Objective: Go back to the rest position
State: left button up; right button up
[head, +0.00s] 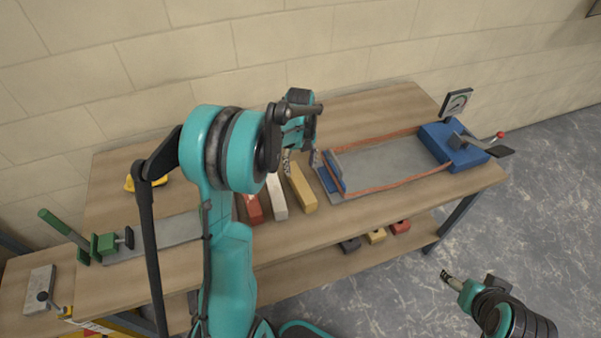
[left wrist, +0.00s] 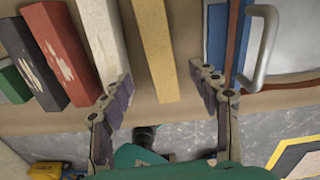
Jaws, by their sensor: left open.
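My left gripper (head: 301,163) is raised over the workbench (head: 365,103), above the row of coloured bars. My right gripper (head: 448,278) is low at the right, over the floor and clear of the bench. It is too small to tell whether its jaws are open.
A red bar (head: 254,209) lies left of the white one. A grey plate with a blue clamp (head: 452,147) and orange bands lies at right, near a dial gauge (head: 456,102). A green-handled tool (head: 65,228) is at left. Blocks (head: 376,236) sit on the lower shelf. The right floor is open.

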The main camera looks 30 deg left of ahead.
pick_arm(q)
jog(key=shift+d+r, duration=0.1)
jog(key=shift+r, duration=0.4)
jog(key=s+d+r+n+t, duration=0.3)
jog(key=s+d+r+n, duration=0.45)
jog(key=n, duration=0.25)
jog(key=s+d+n+t+b, duration=0.1)
jog(key=s+d+n+t, duration=0.1)
jog(key=s+d+n, duration=0.2)
jog(key=s+d+r+n+t, duration=0.1)
jog(key=s+d+n+t, duration=0.1)
jog(key=s+n, duration=0.5)
jog(key=shift+s+d+n+b, duration=0.3)
jog(key=shift+d+n, duration=0.6)
jog(key=shift+n, duration=1.3)
